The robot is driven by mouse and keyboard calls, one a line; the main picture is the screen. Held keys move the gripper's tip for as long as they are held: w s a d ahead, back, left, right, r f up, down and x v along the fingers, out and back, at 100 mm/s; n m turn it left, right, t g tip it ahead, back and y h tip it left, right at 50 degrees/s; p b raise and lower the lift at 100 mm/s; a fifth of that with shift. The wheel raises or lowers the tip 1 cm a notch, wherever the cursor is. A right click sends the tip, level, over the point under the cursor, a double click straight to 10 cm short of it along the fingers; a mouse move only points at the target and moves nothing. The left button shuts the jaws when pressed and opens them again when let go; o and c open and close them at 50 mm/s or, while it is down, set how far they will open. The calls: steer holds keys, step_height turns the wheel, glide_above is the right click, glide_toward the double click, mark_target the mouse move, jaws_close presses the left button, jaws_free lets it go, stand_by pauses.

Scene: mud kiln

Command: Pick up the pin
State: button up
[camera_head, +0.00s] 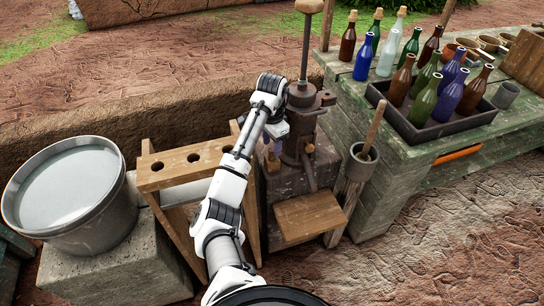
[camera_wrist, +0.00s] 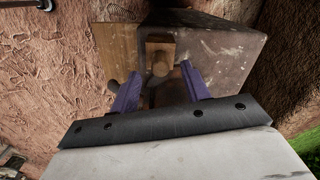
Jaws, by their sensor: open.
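A wooden pin (camera_wrist: 160,62), with a round end facing the camera, shows in the wrist view in front of a small brown wooden block. I take it to be the pin. My gripper (camera_wrist: 160,73) is open, with its two purple fingers on either side of the pin's lower end. I cannot tell whether either finger touches it. In the head view my gripper (camera_head: 272,158) is low at the left side of the dark metal press (camera_head: 300,120). My arm hides most of that spot, and I cannot make out the pin there.
The press stands on a stone block with a wooden step (camera_head: 308,216). A wooden rack with holes (camera_head: 185,163) and a large metal tub (camera_head: 70,195) are at left. A holder with a stick (camera_head: 363,160) and a bench with a bottle crate (camera_head: 432,133) are at right.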

step_height(320, 180, down, 2)
steer(key=c, duration=1)
steer(key=shift+o, duration=0.2)
step_height(320, 180, up, 26)
steer(key=p, duration=0.9)
steer(key=shift+p, duration=0.4)
